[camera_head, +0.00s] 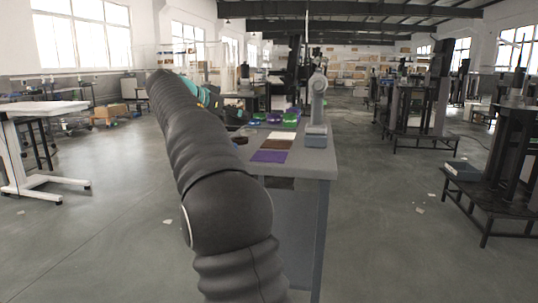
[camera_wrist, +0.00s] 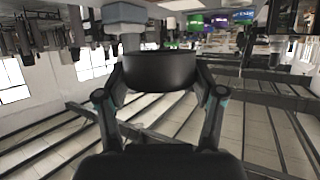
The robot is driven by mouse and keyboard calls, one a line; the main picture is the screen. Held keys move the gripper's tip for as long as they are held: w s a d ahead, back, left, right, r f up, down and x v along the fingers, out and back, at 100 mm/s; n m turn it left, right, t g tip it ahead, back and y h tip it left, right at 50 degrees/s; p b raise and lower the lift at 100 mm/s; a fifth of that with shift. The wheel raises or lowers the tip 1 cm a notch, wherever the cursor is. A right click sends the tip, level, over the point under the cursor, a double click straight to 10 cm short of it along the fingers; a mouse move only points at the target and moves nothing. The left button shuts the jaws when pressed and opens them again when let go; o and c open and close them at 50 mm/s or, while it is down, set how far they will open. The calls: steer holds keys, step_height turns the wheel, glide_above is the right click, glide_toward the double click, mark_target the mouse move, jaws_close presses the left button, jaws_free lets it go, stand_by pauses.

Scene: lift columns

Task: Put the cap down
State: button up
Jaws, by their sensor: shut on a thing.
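In the wrist view my gripper (camera_wrist: 160,86) is shut on a wide, round black cap (camera_wrist: 160,68). One finger is on each side of the cap, and the cap is clear of the table in that view. In the head view my own arm covers much of the left side, and the cap cannot be made out clearly near its far end. The grey table (camera_head: 312,171) carries flat white (camera_head: 282,135), brown (camera_head: 277,145) and purple (camera_head: 270,156) patches near its front.
A blue-grey box (camera_head: 316,141) stands by the table's right edge, below a grey upright device (camera_head: 317,95). Purple (camera_head: 291,116) and green (camera_head: 284,125) objects stand farther back. A white table (camera_head: 45,108) is at left; dark lift columns stand at right. The floor between is mostly open.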

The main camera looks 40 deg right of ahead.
steer(key=b, duration=0.2)
glide_above(269, 156)
step_height(269, 156, down, 6)
steer(key=shift+r, duration=0.2)
steer(key=shift+f, duration=2.05)
steer(key=shift+f+b, duration=0.2)
steer(key=shift+b, duration=0.2)
steer(key=o, duration=1.3)
steer(key=shift+c, duration=0.2)
steer(key=shift+r, duration=0.15)
steer(key=shift+a+r+p, duration=0.1)
steer(key=shift+r+p, duration=0.1)
steer(key=shift+p, duration=0.2)
steer(key=v, duration=1.1)
steer(key=shift+a, duration=0.4)
steer(key=shift+s, duration=0.1)
